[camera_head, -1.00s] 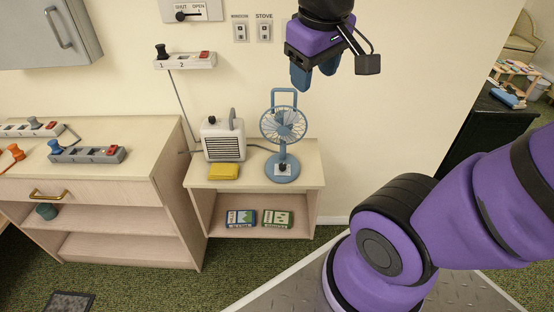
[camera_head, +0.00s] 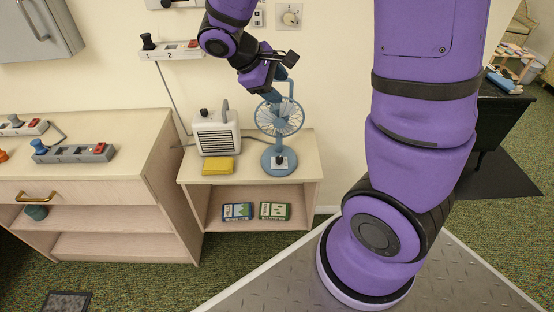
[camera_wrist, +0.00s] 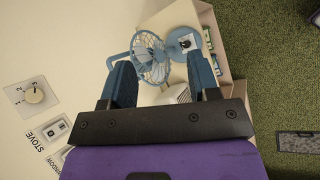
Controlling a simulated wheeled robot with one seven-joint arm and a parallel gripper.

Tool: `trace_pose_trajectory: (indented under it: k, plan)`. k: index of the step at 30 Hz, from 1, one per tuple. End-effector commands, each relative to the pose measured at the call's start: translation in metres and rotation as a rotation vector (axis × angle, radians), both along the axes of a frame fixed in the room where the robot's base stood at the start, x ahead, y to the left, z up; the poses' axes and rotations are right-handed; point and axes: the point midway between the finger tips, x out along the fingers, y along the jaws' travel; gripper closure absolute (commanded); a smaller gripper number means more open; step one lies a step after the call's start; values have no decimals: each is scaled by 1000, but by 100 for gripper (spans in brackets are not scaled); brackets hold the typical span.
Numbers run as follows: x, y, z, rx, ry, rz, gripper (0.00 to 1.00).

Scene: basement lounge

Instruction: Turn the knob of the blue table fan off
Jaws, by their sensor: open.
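The blue table fan (camera_head: 279,118) stands upright on the low shelf unit, with a round base, a caged head and a loop handle on top. Its dark knob (camera_head: 280,158) sits on a pale plate on the base. In the wrist view the fan (camera_wrist: 150,60) lies sideways between and beyond my fingers, and the knob (camera_wrist: 187,44) shows on its plate. My gripper (camera_head: 277,84) is above and behind the fan head, tilted down. In the wrist view my gripper (camera_wrist: 164,82) has its blue fingers apart with nothing held. Which setting the knob points to is too small to tell.
A white heater (camera_head: 216,134) and a yellow block (camera_head: 218,166) stand left of the fan on the shelf unit (camera_head: 302,160). A wall power strip (camera_head: 172,50) is above. A wall dial (camera_head: 290,16) and the stove switch are near my arm.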

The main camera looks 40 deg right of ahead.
Motion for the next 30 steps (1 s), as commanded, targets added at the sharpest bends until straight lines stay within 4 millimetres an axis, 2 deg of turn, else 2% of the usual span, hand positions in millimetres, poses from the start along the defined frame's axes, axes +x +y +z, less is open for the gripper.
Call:
trace_pose_trajectory:
  k: [1,6,15,22,30]
  plan:
    - [7,0,-13,-29,37,30,45]
    - [29,0,-52,-128,138,136,45]
    - [60,3,-130,-286,304,347,45]
    - [74,9,-198,-389,425,526,45]
    - [76,16,-283,-483,550,747,45]
